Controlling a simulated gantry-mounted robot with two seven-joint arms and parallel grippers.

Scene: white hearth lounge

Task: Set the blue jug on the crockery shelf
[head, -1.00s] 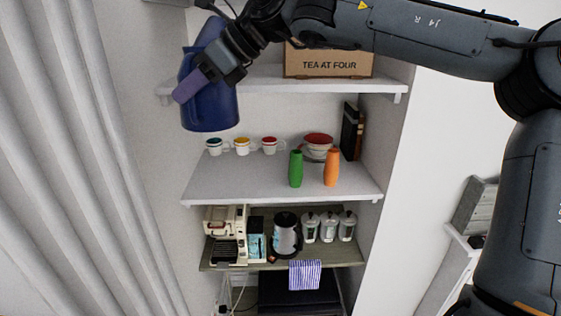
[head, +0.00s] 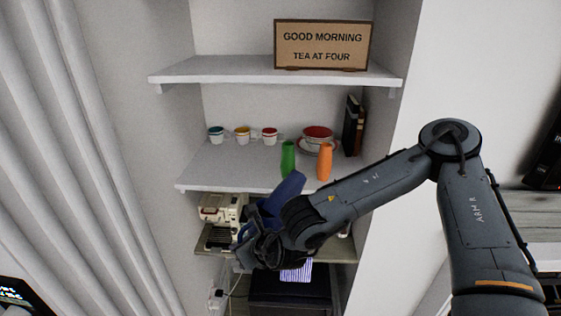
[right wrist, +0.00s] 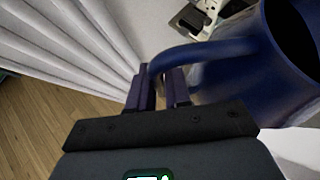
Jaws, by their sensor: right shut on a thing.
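My right gripper (head: 258,243) is shut on the handle of the blue jug (head: 285,193). In the right wrist view the fingers (right wrist: 161,88) close around the handle of the jug (right wrist: 250,70), whose open mouth shows at the upper right. The gripper and forearm hide part of the jug in the head view. The white crockery shelf (head: 225,176) carries cups, a red bowl (head: 318,132), a green vase (head: 288,160) and an orange vase (head: 325,162). My left gripper is out of view.
The crockery shelf's front left is bare. Dark books (head: 352,126) stand at its right end. A sign (head: 322,45) stands on the shelf above. The lower shelf holds a cream appliance (head: 220,208), close to my gripper. A grey curtain (head: 75,150) hangs at the left.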

